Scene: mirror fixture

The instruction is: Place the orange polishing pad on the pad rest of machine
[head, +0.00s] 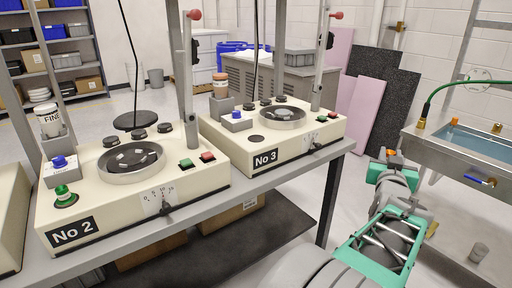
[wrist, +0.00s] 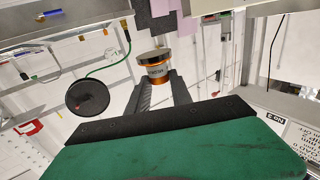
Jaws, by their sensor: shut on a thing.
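My gripper (head: 388,158) is to the right of the No 3 machine, apart from it, over the open floor. In the wrist view its dark fingers (wrist: 162,80) are shut on a short orange-banded cylinder (wrist: 157,73) with a dark top and a label. I cannot tell surely that it is the orange polishing pad. The No 2 machine (head: 100,205) and the No 3 machine (head: 250,140) stand on the bench. Each has a small grey block at its left with a blue knob-like piece, (head: 58,162) and (head: 236,115). I cannot tell which part is the pad rest.
A green knob-like piece (head: 65,196) sits on the No 2 machine. Upright posts (head: 186,80) and jars (head: 220,84) rise from the machines. A metal sink (head: 460,160) with a green hose (head: 450,88) is at the right. Floor shows between bench and sink.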

